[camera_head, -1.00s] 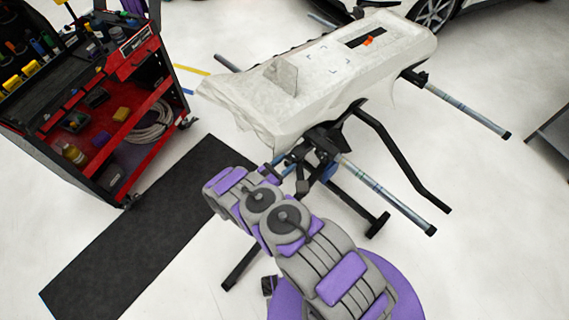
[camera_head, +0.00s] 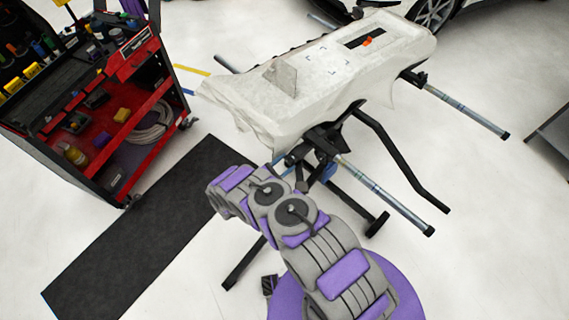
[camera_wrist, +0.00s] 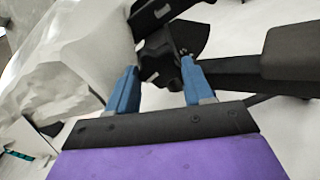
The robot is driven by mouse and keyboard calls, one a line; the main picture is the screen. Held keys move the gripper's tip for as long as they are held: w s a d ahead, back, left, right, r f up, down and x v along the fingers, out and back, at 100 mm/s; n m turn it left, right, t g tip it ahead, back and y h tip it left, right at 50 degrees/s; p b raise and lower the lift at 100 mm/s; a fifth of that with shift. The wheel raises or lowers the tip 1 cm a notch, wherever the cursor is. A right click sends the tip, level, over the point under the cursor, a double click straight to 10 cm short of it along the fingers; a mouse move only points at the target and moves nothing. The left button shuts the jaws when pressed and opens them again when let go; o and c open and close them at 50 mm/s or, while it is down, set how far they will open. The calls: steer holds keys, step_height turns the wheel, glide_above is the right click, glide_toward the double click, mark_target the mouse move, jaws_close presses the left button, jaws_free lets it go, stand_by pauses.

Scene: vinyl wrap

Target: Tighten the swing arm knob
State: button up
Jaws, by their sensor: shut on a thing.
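In the wrist view, the black swing arm knob (camera_wrist: 157,52) sits under the pale covered part. My gripper (camera_wrist: 158,68) has its two blue fingers on either side of it, shut on it. The finger contact is partly hard to make out against the dark parts. A black swing arm (camera_wrist: 235,74) with a thick padded end runs off to the right. In the head view, the black work stand (camera_head: 322,140) carries a long pale wrapped panel (camera_head: 320,75). My arm reaches up to the stand's near side and hides the knob; the gripper is not clear there.
A red and black tool cart (camera_head: 105,130) stands at the left beside a dark floor mat (camera_head: 150,235). Metal bars (camera_head: 385,195) and a bent black leg (camera_head: 400,160) stick out at the stand's right. Cars stand at the back. The floor at the lower right is clear.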

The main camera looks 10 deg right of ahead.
steer(key=m, duration=0.6)
steer(key=shift+w+a+r, duration=0.1)
steer(key=m, duration=0.5)
steer(key=shift+m, duration=0.3)
steer(key=m, duration=0.5)
steer(key=shift+t+y+b, duration=0.3)
steer(key=shift+b, duration=0.1)
steer(key=m, duration=0.2)
steer(key=m+b, duration=0.1)
steer(key=m, duration=0.1)
steer(key=m+b, duration=0.1)
steer(key=m, duration=0.1)
steer(key=shift+s, duration=0.25)
steer(key=o, duration=1)
steer(key=shift+w+r, duration=0.1)
steer(key=shift+w, duration=0.05)
